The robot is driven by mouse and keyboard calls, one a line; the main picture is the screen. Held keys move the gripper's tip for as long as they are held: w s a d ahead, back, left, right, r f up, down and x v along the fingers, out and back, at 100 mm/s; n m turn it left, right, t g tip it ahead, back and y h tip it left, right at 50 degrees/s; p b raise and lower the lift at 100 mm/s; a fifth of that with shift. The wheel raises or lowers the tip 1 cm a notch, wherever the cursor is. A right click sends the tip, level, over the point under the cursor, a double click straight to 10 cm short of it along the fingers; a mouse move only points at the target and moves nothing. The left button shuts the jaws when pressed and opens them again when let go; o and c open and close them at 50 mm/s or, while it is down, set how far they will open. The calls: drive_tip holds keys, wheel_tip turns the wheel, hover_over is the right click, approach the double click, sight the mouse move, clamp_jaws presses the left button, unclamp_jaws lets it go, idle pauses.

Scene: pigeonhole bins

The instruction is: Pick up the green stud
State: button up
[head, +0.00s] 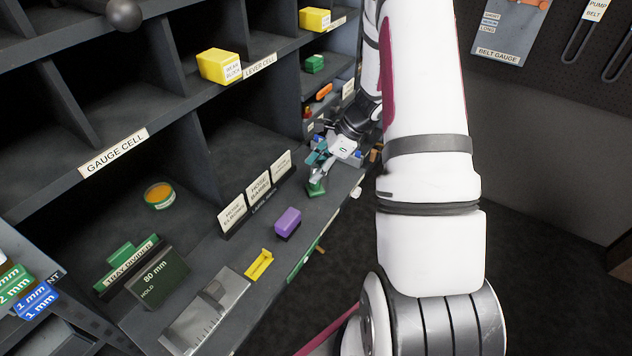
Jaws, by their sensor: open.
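The green stud (316,189) appears as a small green piece on the dark shelf ledge, right of the white label cards. My gripper (319,172) is open just above it, reaching in from the right. The fingers and the top of the stud overlap in this view, so I cannot tell if they touch.
A purple block (288,223), a yellow piece (259,264) and a clear ruled plate (205,312) lie along the ledge to the left. Label cards (259,189) stand close to my gripper. A green block (314,63) sits in an upper bin. Dividers and shelf edges surround the bins.

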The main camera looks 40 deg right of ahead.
drive_tip(key=shift+w+a+f, duration=0.2)
drive_tip(key=shift+f, duration=0.2)
clamp_jaws()
